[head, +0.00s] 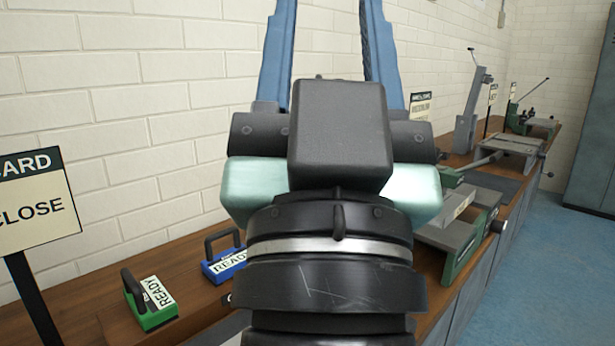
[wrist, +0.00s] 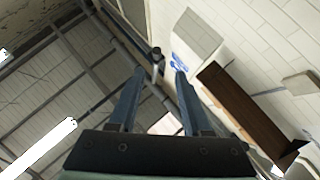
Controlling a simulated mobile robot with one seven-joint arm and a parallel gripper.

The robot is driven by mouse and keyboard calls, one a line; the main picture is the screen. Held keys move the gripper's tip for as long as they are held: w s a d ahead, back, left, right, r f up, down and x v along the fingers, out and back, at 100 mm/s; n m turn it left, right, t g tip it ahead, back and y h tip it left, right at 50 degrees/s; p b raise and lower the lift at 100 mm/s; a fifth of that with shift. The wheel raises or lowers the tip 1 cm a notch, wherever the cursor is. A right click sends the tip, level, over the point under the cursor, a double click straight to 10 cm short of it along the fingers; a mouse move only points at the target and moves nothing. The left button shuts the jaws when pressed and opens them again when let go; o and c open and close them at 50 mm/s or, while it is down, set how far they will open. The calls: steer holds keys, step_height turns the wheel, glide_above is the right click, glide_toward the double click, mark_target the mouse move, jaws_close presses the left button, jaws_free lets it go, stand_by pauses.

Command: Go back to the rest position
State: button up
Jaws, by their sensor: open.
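My gripper (head: 326,50) is raised in front of the white brick wall in the head view, its two blue-grey fingers pointing up and wide apart. It is open with nothing between the fingers. In the wrist view the gripper (wrist: 158,75) also shows open and empty, with the ceiling and upper wall beyond it. My wrist and gripper body hide the middle of the bench in the head view.
A wooden bench (head: 190,282) runs along the wall. On it are a green block (head: 150,312) and a blue block (head: 222,266) with handles, a green-grey vise (head: 455,230) and machines further back. A sign (head: 36,205) stands at left. The blue floor (head: 530,260) at right is clear.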

step_height(320, 180, up, 27)
steer(key=s+a+n+y+p, duration=0.1)
steer(key=p, duration=2.5)
steer(key=shift+s+a+p, duration=0.2)
steer(key=shift+p, duration=0.1)
